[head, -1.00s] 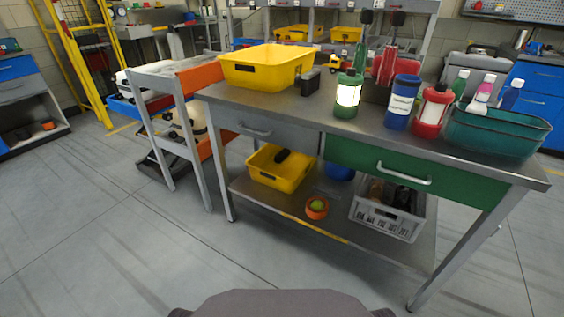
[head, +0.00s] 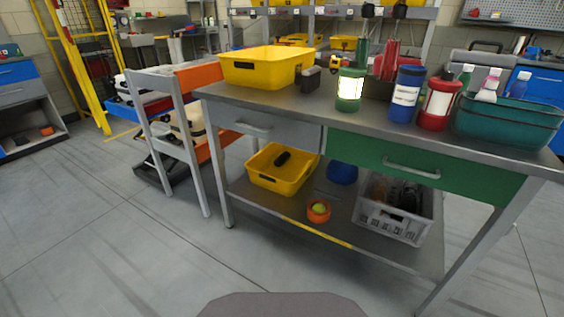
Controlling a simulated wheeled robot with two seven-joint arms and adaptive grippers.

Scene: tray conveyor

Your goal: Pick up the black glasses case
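A dark, elongated, rounded object that looks like the black glasses case (head: 283,158) lies in a yellow bin (head: 263,178) on the lower shelf of the workbench. It rests toward the bin's back right side. Another small black box-shaped object (head: 308,77) stands on the benchtop beside the upper yellow bin; I cannot tell what it is. Neither of my grippers is in view.
The lower shelf (head: 290,212) also holds an orange ring with a green ball (head: 318,211), a blue round object (head: 342,172) and a grey crate (head: 396,222). The benchtop overhangs the shelf. A grey-orange rack (head: 192,150) stands left. Floor in front is clear.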

